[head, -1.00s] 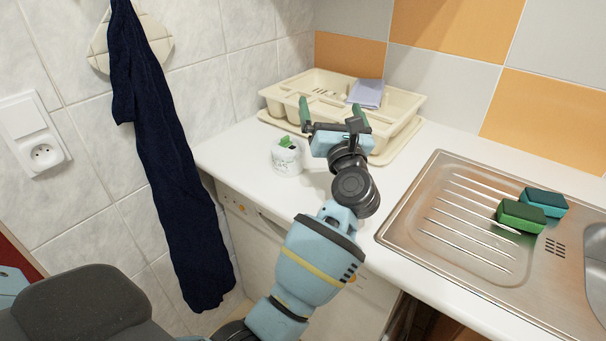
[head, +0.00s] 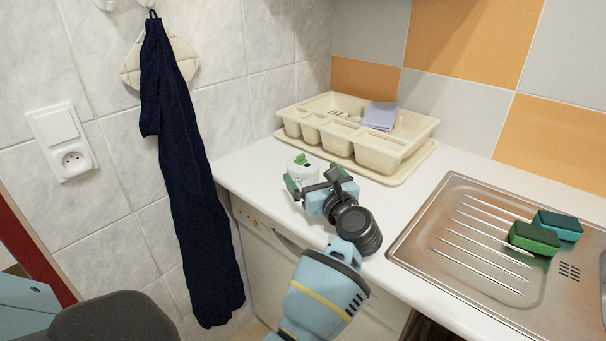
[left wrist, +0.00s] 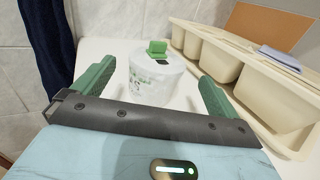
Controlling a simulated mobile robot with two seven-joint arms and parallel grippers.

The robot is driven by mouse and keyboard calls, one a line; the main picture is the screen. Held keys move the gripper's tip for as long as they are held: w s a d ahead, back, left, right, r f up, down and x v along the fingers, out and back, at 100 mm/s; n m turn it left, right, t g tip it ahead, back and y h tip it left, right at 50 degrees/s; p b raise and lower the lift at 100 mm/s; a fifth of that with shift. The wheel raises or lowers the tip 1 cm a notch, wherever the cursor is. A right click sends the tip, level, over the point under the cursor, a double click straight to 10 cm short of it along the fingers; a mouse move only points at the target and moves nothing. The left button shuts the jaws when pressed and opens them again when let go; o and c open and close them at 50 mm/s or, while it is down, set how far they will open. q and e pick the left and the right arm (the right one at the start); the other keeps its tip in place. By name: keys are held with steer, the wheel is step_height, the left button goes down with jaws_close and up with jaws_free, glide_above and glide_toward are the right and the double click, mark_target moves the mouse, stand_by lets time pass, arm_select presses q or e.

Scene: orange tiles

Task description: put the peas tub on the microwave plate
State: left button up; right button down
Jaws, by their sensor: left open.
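The peas tub is a small white tub (head: 301,168) with a green mark on its lid, standing upright on the white counter. It also shows in the left wrist view (left wrist: 152,84), ahead of and between the green fingers. My left gripper (head: 313,180) is open, with its fingers pointing at the tub from the near side. In the left wrist view the gripper (left wrist: 150,95) holds nothing, and I cannot tell how far the fingertips reach along the tub's sides. My right gripper is not in view. No microwave plate is in view.
A cream dish tray (head: 390,157) stands behind and right of the tub, close to it. A steel sink drainer (head: 470,240) with sponges (head: 534,238) lies to the right. A dark blue towel (head: 185,170) hangs on the left wall.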

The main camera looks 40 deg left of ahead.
mark_target(305, 165)
arm_select(q)
steer(key=x, duration=0.1)
steer(key=p+x, duration=0.1)
steer(key=x, duration=0.1)
steer(key=shift+a+r, duration=0.25)
steer(key=shift+a, duration=0.1)
steer(key=shift+w+a+f, duration=0.15)
steer(key=shift+w+a, duration=0.2)
steer(key=shift+a, duration=0.2)
steer(key=c, duration=1.3)
steer(key=shift+o, duration=0.2)
